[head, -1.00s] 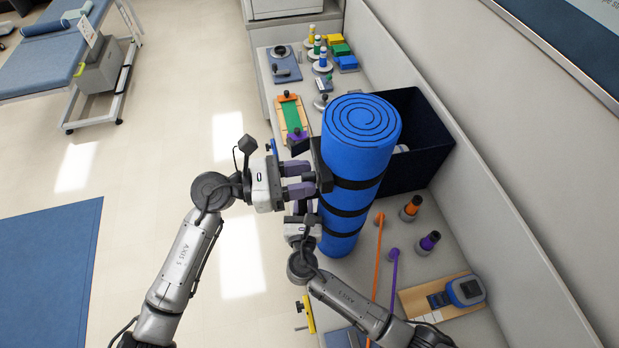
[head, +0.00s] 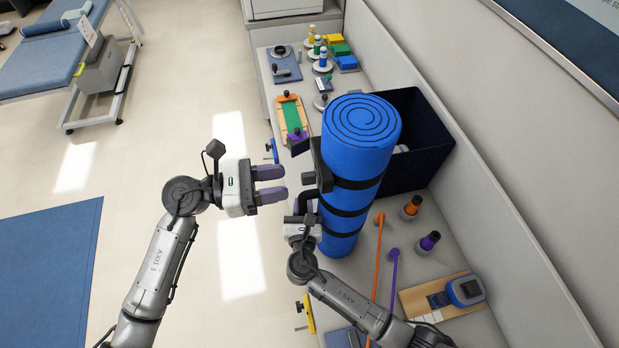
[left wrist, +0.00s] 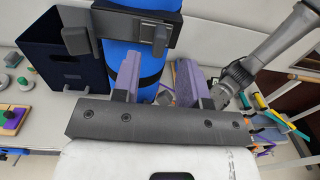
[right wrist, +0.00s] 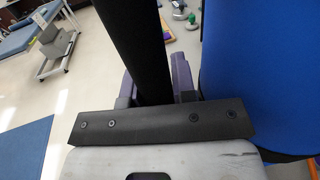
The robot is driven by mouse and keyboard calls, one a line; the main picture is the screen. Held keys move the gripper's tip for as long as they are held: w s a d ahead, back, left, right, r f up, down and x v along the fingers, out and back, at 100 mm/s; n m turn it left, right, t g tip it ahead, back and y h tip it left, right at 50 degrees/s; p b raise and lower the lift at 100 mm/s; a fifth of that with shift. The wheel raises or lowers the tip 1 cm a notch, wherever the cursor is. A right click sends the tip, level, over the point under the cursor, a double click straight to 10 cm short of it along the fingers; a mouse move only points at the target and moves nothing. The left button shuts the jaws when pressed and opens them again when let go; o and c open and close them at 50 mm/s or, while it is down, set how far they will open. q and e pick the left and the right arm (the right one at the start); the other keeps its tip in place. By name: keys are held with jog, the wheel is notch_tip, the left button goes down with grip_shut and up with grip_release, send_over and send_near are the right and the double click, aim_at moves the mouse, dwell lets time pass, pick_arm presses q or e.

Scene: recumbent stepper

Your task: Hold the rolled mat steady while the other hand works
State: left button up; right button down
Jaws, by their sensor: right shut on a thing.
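The rolled blue mat (head: 358,150) stands upright on the counter, with black straps around it. A black bracket-like piece (head: 322,165) with a small block is on its left side; it shows across the mat in the left wrist view (left wrist: 135,30). My left gripper (head: 272,183) is open and empty, to the left of the mat with a gap between. My right gripper (head: 304,203) is low beside the mat, shut on a black strip (right wrist: 140,45) next to the blue roll. Where that strip joins the mat is hidden.
A dark open bin (head: 425,135) stands behind the mat. Orange and purple handled items (head: 411,208) and a wooden board with a blue device (head: 465,291) lie to the right. Small colored items fill the counter's far end. Open floor lies left of the counter.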

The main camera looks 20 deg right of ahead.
pick_arm(q)
jog(key=v, duration=1.2)
jog(key=shift+d, duration=0.1)
pick_arm(e)
jog(key=c, duration=0.8)
grip_release()
jog(key=shift+c, duration=0.2)
